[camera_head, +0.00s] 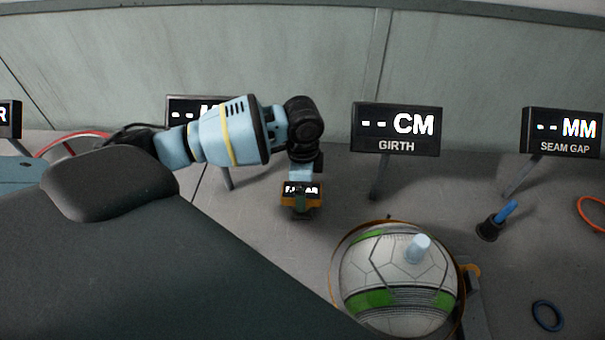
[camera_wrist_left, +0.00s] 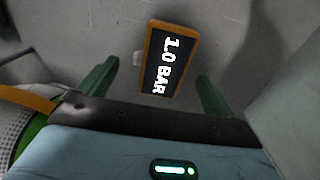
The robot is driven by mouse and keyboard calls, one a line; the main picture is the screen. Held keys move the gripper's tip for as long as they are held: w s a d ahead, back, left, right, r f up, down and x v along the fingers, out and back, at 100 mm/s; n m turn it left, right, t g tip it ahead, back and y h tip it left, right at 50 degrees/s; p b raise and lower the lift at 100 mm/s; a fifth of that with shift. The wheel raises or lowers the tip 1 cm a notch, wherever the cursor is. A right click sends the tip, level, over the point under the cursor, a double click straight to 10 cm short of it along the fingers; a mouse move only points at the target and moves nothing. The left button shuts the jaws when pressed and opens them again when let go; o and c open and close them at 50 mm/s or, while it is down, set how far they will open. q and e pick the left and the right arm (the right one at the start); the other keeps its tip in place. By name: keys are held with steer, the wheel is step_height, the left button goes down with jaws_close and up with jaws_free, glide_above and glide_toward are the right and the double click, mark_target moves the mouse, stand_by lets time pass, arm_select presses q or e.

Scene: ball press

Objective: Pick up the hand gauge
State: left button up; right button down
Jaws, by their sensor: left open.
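The hand gauge is a small orange-framed block with a black display (camera_head: 314,191), on the grey table below my left wrist. In the left wrist view the hand gauge (camera_wrist_left: 166,60) reads "1.0 BAR" and is tilted. My left gripper (camera_wrist_left: 158,72) is open, with its green fingers spread on either side of the gauge in that view. My right gripper is not in view.
A white and green soccer ball (camera_head: 385,265) sits in a ring-shaped holder to the right. Display signs "CM GIRTH" (camera_head: 397,129) and "MM SEAM GAP" (camera_head: 562,132) stand behind. A blue-handled tool (camera_head: 505,212) and a blue ring (camera_head: 547,315) lie at right.

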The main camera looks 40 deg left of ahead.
arm_select(q)
steer(key=shift+s+a+f, duration=0.1)
steer(key=shift+f, duration=2.45)
steer(key=c, duration=1.4)
steer(key=shift+c, duration=0.2)
steer(key=shift+r, duration=0.1)
step_height(320, 180, up, 10)
steer(key=shift+f+p, duration=0.1)
steer(key=shift+p, duration=0.25)
